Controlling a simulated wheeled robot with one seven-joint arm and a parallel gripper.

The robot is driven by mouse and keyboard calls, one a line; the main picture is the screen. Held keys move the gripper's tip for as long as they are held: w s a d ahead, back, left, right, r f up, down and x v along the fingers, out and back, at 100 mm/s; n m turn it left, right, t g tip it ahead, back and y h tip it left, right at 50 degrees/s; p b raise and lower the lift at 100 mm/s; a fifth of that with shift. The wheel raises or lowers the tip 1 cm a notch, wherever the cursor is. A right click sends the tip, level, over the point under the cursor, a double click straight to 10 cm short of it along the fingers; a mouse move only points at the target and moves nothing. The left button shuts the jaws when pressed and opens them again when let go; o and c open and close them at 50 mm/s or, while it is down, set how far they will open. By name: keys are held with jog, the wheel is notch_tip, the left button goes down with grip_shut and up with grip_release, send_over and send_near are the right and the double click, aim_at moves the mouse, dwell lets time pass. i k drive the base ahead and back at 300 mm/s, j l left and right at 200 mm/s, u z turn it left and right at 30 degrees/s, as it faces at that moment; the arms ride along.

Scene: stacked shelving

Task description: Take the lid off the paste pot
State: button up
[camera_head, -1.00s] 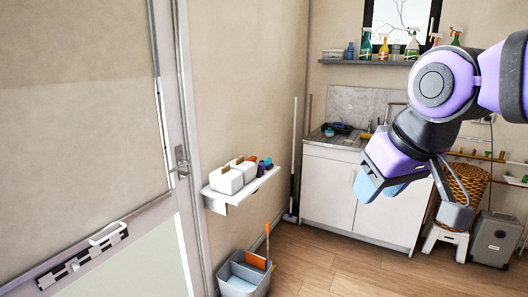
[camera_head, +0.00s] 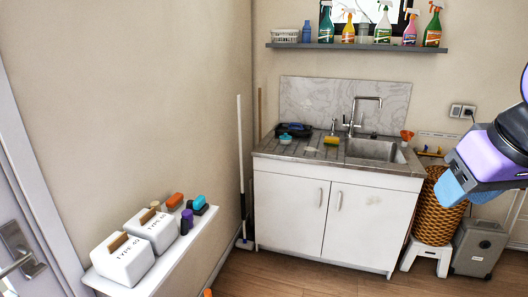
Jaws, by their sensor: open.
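No pot is plainly marked as the paste pot, so I cannot tell which thing it is. Two white boxes with wooden-handled tops, a nearer one (camera_head: 123,262) and a farther one (camera_head: 153,228), stand on the wall shelf (camera_head: 176,268) at the lower left. Small dark purple-topped containers (camera_head: 186,220) stand beside them; their lids are too small to make out.
A sink cabinet (camera_head: 320,215) stands at the back under a shelf of spray bottles (camera_head: 384,27). A wicker basket (camera_head: 434,210) and grey case (camera_head: 477,248) are near my arm. A door is at left.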

aim_at(285, 137)
jog(key=i+z, duration=0.1)
jog(key=i, duration=1.75)
jog(key=i+l+u, duration=0.1)
jog(key=i, duration=1.25)
